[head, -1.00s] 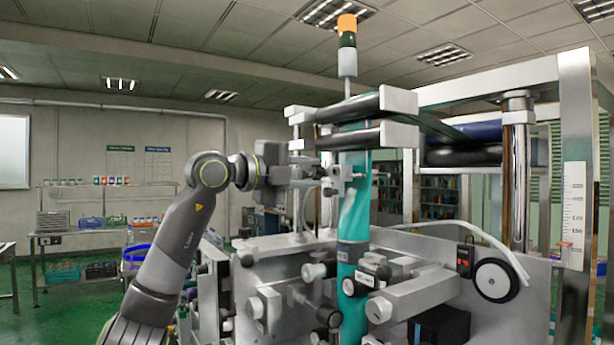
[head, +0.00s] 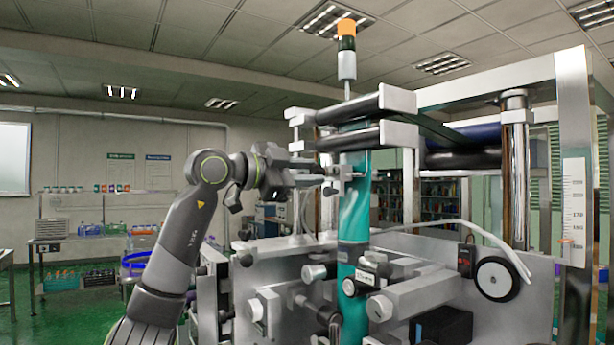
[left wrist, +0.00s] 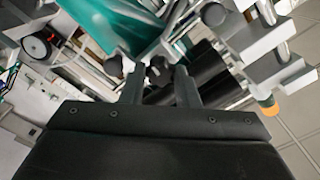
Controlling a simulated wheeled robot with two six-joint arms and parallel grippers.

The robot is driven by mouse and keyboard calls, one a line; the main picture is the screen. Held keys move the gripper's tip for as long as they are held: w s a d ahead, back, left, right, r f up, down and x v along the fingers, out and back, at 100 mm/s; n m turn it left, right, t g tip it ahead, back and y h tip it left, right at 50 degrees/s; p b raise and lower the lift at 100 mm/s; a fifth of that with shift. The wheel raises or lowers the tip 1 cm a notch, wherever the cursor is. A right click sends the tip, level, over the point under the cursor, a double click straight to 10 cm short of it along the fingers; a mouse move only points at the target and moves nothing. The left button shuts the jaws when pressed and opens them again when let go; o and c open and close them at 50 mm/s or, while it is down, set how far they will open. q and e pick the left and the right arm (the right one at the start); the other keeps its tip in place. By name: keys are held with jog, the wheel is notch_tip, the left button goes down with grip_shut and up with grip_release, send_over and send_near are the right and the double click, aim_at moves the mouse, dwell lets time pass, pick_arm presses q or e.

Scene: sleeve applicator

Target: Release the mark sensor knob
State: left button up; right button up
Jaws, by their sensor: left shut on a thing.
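The mark sensor (head: 346,177) is a small metal assembly beside the teal film tube (head: 354,215), below the upper rollers. My left gripper (head: 322,176) reaches it from the left, with its fingertips at the sensor's left side. In the left wrist view my left gripper (left wrist: 160,72) has its two fingers on either side of a small dark knob (left wrist: 157,74), and it is shut on that knob. The fingers hide part of the knob, and in the head view it is too small to make out clearly. My right gripper is not in view.
Black rollers with pale end blocks (head: 398,133) sit just above the gripper. The machine's metal front plate (head: 275,268), with several knobs and bars, lies below it. A steel post (head: 574,150) stands at the right. Open air lies left of the machine.

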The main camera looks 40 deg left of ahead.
pick_arm(q)
jog(key=shift+n, duration=0.8)
jog(key=o, duration=0.7)
jog(key=b+v, duration=0.7)
jog(key=v, duration=1)
jog(key=shift+s, duration=0.25)
jog(key=shift+a+f, duration=0.1)
jog(key=shift+a, duration=0.05)
